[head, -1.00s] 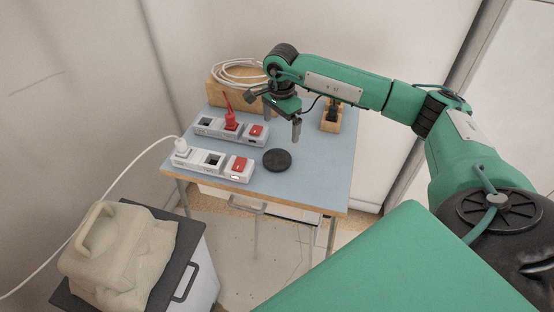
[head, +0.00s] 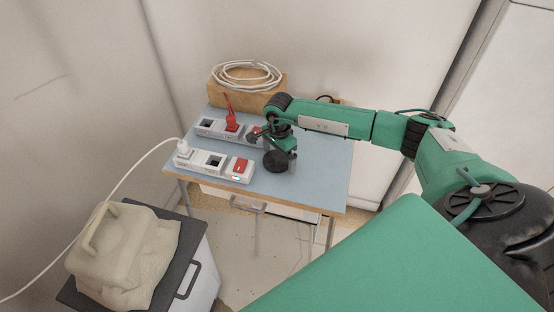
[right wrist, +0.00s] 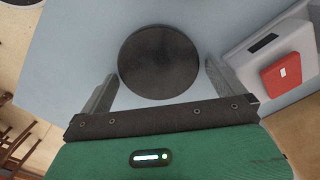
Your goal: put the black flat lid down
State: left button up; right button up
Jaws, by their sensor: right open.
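The black flat lid (head: 276,161) lies flat on the blue-grey table top (head: 318,172), to the right of the front socket strip. In the right wrist view the round dark lid (right wrist: 159,62) shows whole, between and just beyond my fingertips. My right gripper (head: 281,158) is right above the lid and hides part of it in the head view. In the right wrist view my right gripper (right wrist: 160,77) is open, one finger on each side of the lid, with small gaps. My left gripper is not in view.
The front socket strip (head: 213,164) has a white plug and a red switch; it stands close left of the lid. A rear strip (head: 210,126) holds a red plug. A wooden box with coiled white cable (head: 247,79) stands behind. The table's right side is clear.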

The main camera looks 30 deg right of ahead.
jog(key=c, duration=0.9)
jog(key=shift+c, duration=0.2)
jog(key=shift+r, duration=0.15)
